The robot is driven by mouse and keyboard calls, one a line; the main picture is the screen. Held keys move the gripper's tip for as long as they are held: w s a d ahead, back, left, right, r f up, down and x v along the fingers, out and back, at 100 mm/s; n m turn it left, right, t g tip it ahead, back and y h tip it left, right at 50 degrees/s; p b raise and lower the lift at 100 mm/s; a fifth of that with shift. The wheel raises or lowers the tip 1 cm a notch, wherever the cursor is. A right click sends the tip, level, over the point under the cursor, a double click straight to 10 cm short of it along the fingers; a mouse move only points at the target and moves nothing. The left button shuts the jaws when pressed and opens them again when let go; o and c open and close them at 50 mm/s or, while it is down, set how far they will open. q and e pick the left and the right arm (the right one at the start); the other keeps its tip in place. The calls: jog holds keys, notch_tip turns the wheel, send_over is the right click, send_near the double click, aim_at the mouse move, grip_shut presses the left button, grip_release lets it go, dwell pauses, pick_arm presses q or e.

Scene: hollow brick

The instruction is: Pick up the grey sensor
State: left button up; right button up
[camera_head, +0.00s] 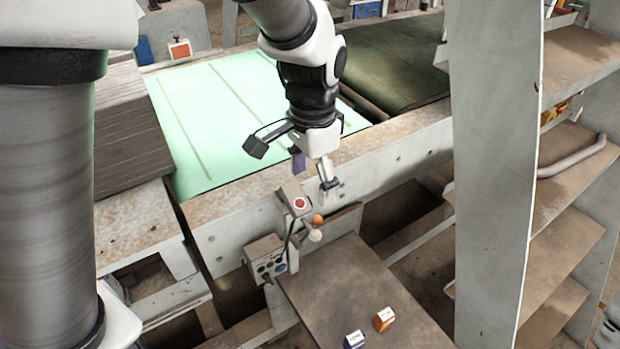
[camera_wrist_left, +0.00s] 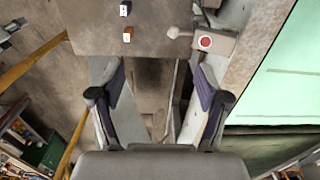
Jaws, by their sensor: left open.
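I cannot pick out a clearly grey sensor in either view. Two small boxes lie on the dark table: an orange and white one (camera_head: 383,319) and a white and blue one (camera_head: 354,340). In the left wrist view the orange box (camera_wrist_left: 128,34) and the white and blue box (camera_wrist_left: 125,9) show at the top. My left gripper (camera_head: 313,176) is open and empty, in the air near the conveyor's side, up and left of the boxes in the head view. Its spread fingers (camera_wrist_left: 160,78) show in the left wrist view with nothing between them. My right gripper is not in view.
A control box (camera_head: 266,258) adjoins the table (camera_head: 335,283). A tall shelf (camera_head: 495,180) rises at the right. The table's middle is bare.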

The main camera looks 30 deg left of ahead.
pick_arm(q)
jog(key=n, duration=0.3)
jog(key=n+b, duration=0.9)
jog(key=n, duration=0.6)
send_over(289, 184)
jog(key=f, duration=0.7)
jog(key=shift+d+f, duration=0.25)
jog(key=f, duration=0.1)
jog(key=a+f, duration=0.1)
jog(key=f, duration=0.1)
jog(key=shift+w, duration=0.2)
jog(key=shift+s+d+f+p, duration=0.15)
jog(key=shift+d+f+p, duration=0.05)
jog(key=shift+f+p, duration=0.1)
notch_tip(289, 184, down, 3)
jog(key=shift+s+d+r+p, duration=0.1)
jog(key=shift+s+d+p, duration=0.05)
jog(key=shift+p, duration=1.1)
jog(key=f, duration=0.3)
jog(key=shift+w+a, duration=0.35)
jog(key=shift+w, duration=0.05)
jog(key=shift+s, duration=0.1)
jog(key=shift+s+d+r, duration=0.1)
jog(key=shift+d, duration=0.1)
jog(key=c, duration=1.4)
